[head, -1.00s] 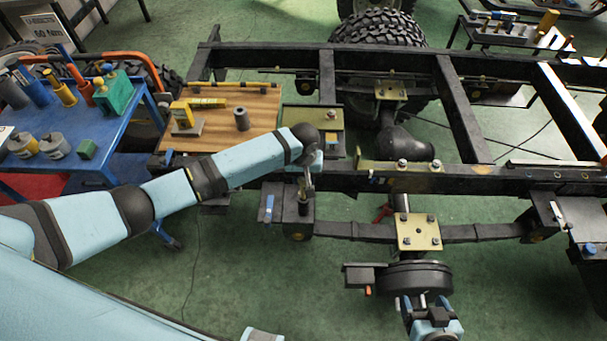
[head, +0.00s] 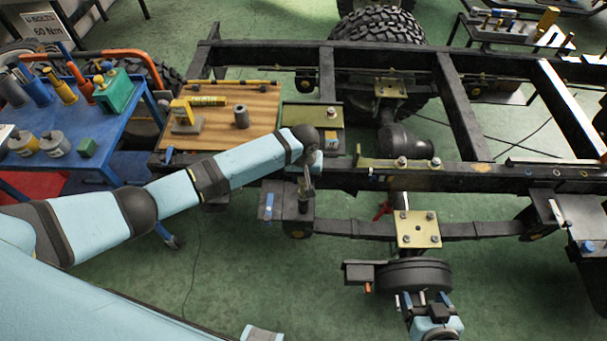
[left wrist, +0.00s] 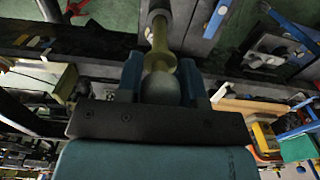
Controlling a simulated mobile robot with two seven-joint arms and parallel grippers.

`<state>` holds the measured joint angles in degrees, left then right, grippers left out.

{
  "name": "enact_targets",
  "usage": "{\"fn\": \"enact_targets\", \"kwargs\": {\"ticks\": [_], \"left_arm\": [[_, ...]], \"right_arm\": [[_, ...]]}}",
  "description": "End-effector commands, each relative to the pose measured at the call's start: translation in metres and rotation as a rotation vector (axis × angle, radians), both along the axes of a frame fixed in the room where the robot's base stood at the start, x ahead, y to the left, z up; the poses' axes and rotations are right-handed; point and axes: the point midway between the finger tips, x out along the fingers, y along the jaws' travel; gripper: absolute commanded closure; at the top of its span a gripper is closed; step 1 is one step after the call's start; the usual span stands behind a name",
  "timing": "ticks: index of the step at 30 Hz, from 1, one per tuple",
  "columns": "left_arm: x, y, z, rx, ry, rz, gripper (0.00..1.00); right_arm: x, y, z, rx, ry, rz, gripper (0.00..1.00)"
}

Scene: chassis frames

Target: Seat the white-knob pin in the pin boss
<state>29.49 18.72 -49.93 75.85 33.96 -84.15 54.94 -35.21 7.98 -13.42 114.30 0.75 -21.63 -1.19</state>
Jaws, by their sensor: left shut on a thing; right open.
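My left gripper (head: 305,183) is shut on the white-knob pin, just above the frame's near rail. In the left wrist view its two fingers (left wrist: 166,84) clasp the pale round knob (left wrist: 162,88) from both sides. The pin's yellowish shaft (left wrist: 159,48) runs away from the knob to a grey round part (left wrist: 156,17), which looks like the pin boss. I cannot tell how far the shaft's end is inside it. In the head view the gripper mostly hides the pin. My right gripper (head: 423,300) is open and empty in front of the brake drum.
The black chassis frame (head: 480,180) spans the middle and right. A wooden-topped bench (head: 262,105) and a blue cart (head: 105,172) with tools stand at left. The brake drum (head: 415,275) is near the right gripper.

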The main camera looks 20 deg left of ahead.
Motion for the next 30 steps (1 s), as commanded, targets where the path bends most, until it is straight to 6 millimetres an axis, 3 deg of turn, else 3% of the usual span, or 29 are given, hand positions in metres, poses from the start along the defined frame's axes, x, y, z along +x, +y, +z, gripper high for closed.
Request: {"fn": "enact_targets", "kwargs": {"ticks": [30], "left_arm": [[0.0, 0.0, -0.013, 0.0, 0.0, 0.0, 0.95]], "right_arm": [[0.0, 0.001, -0.003, 0.0, 0.002, 0.001, 0.24]]}}
